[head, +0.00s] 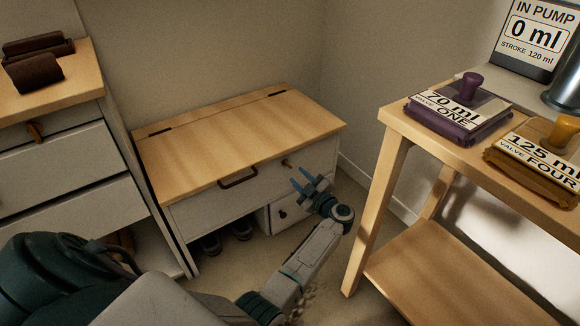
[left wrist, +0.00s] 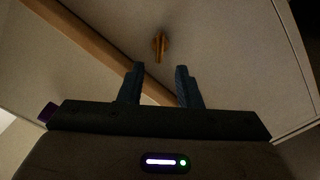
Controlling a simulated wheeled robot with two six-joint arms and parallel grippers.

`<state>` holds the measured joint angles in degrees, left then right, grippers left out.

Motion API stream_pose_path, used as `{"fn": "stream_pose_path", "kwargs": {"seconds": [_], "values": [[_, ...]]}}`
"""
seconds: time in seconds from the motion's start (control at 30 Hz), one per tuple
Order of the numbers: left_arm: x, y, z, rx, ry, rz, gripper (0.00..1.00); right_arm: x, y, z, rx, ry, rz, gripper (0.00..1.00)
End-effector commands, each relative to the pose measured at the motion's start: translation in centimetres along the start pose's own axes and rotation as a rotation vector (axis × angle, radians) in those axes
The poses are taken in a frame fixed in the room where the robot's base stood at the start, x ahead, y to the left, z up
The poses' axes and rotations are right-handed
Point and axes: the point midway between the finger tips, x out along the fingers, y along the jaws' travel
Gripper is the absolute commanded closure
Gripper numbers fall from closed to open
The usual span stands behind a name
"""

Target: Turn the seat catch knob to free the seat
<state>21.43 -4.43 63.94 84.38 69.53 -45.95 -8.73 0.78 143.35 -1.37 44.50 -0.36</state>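The wooden bench seat (head: 240,130) lies closed on its white box, with a dark handle (head: 238,178) at its front edge. The brass seat catch knob (head: 287,162) is on the white front panel, just below the seat edge; it also shows in the left wrist view (left wrist: 160,46), its bar pointing down in that picture. My left gripper (head: 308,181) is in front of the panel, just right of and below the knob. Its blue fingers (left wrist: 159,72) are open and empty, apart from the knob, which sits beyond the gap between the tips. My right gripper is not in view.
A small door with a dark knob (head: 282,213) is below the panel, beside shoes (head: 240,229) in an open bay. A drawer unit (head: 70,160) stands left. A wooden table (head: 388,118) with purple (head: 450,121) and orange (head: 530,170) valve blocks stands right, close to my arm.

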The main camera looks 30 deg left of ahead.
Motion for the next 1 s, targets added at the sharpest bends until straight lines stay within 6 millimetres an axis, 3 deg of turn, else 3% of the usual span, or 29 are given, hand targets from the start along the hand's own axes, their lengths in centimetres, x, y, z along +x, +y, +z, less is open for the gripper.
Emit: {"fn": "stream_pose_path", "kwargs": {"seconds": [0.33, 0.73, 0.77, 0.9, 1.0], "values": [[5.3, -0.1, 0.0, 0.0, 0.004, 0.003, 0.69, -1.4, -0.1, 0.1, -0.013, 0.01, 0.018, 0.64], [6.4, 0.1, -0.1, 0.0, 0.002, 0.003, 0.69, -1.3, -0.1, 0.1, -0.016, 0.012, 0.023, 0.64], [6.4, 0.1, -0.1, 0.0, 0.002, 0.003, 0.71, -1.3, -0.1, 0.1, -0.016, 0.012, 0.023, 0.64], [6.4, 0.1, -0.1, 0.0, 0.002, 0.003, 0.99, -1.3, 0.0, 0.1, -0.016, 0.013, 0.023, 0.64], [6.4, 0.0, -0.1, -0.001, 0.002, 0.003, 1.0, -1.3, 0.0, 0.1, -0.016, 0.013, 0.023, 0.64]]}}
